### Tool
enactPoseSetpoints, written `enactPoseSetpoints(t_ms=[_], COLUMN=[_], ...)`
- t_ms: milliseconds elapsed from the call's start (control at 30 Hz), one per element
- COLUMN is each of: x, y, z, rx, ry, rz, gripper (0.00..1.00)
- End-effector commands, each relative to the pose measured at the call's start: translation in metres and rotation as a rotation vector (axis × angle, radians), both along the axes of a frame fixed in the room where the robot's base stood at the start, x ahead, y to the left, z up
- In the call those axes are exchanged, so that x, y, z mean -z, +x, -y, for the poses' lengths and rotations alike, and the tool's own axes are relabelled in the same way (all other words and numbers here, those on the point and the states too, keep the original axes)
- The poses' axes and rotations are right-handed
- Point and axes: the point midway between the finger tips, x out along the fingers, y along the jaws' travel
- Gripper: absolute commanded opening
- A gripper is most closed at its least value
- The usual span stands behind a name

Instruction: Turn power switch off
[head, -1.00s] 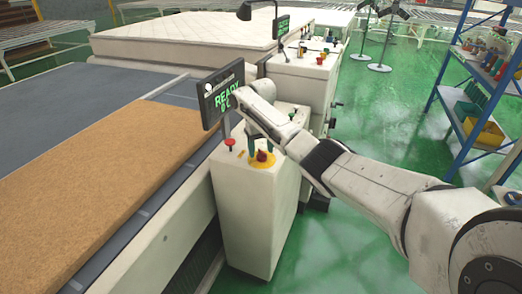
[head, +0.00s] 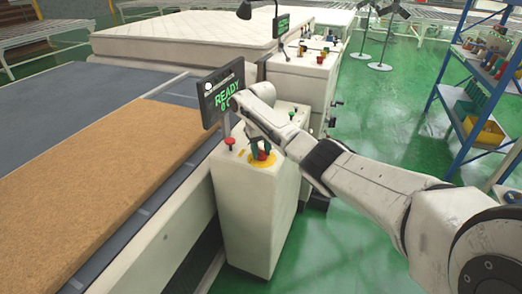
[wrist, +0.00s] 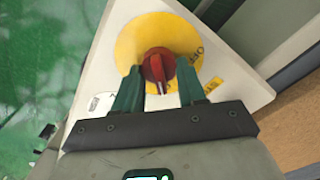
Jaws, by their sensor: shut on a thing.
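The power switch is a red rotary knob (wrist: 158,66) on a round yellow plate (wrist: 142,42), on the sloped top of a white control pedestal (head: 250,215). The plate also shows in the head view (head: 262,165). My gripper (wrist: 160,88) has its two green fingers on either side of the knob and is shut on it. In the head view my gripper (head: 260,150) reaches down onto the knob from above, hiding part of it. Lettering around the plate is partly covered, so the switch position cannot be read.
A red mushroom button (head: 230,142) stands left of the plate. A screen (head: 223,95) reading "READY" rises behind the pedestal. A conveyor with a brown pad (head: 110,170) lies left, a mattress (head: 190,35) behind.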

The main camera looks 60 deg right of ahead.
Motion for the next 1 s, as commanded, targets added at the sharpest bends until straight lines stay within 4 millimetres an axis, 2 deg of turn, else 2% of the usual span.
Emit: enactPoseSetpoints(t_ms=[267, 467, 1000], x=[-0.0004, -0.0005, -0.0005], y=[0.0004, 0.0008, 0.0021], z=[-0.0003, -0.0009, -0.0039], rx=[-0.021, -0.106, -0.583], ry=[0.001, 0.001, 0.001], rz=[0.001, 0.0, 0.0], gripper=[0.1, 0.1, 0.1])
